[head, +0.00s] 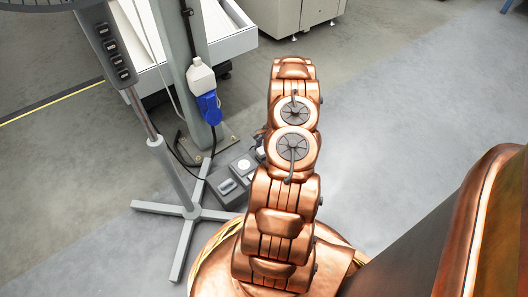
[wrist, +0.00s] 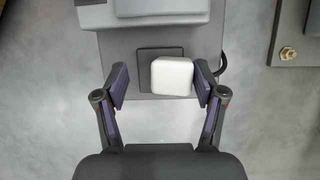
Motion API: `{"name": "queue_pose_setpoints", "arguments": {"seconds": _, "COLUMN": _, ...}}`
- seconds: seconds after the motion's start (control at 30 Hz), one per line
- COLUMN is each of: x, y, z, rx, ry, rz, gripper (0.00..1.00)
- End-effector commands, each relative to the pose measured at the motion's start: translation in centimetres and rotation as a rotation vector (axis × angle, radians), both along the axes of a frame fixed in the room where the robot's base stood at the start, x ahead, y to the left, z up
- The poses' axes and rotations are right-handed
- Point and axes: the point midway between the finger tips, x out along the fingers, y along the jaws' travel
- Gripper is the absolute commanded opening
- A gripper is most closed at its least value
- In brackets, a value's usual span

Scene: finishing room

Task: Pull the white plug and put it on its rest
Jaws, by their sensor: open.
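In the wrist view a white block with rounded corners (wrist: 172,76), which looks like the white plug, is seen from above over a dark square pad (wrist: 145,62) on a grey plate. My gripper (wrist: 161,76) is open around it. The right finger is very close to its side, and whether they touch is unclear. A gap shows at the left finger. In the head view a pale thing (head: 261,151), perhaps the same block, shows beside my arm, which hides most of my gripper. A white tapered piece (head: 201,77) sits above a blue connector (head: 210,108) on the post.
A grey box (head: 238,172) lies on the floor left of my arm. A stand with a cross-shaped foot (head: 190,213) and a grey post (head: 183,45) are close by. In the wrist view a plate with a brass bolt (wrist: 288,53) is at the upper right.

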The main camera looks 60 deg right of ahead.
Motion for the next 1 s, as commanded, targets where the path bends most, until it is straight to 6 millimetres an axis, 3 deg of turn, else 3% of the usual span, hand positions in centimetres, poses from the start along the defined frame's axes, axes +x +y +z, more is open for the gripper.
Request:
{"name": "queue_pose_setpoints", "arguments": {"seconds": 0.27, "x": -0.1, "y": -0.5, "z": 1.2, "rx": -0.001, "ry": -0.001, "rz": 0.0, "gripper": 0.7}}
{"name": "queue_pose_setpoints", "arguments": {"seconds": 0.7, "x": -1.0, "y": -3.4, "z": 8.4, "rx": -0.003, "ry": -0.002, "rz": -0.001, "gripper": 0.7}}
{"name": "queue_pose_setpoints", "arguments": {"seconds": 1.0, "x": -1.3, "y": -4.4, "z": 10.9, "rx": -0.003, "ry": -0.002, "rz": 0.0, "gripper": 0.7}}
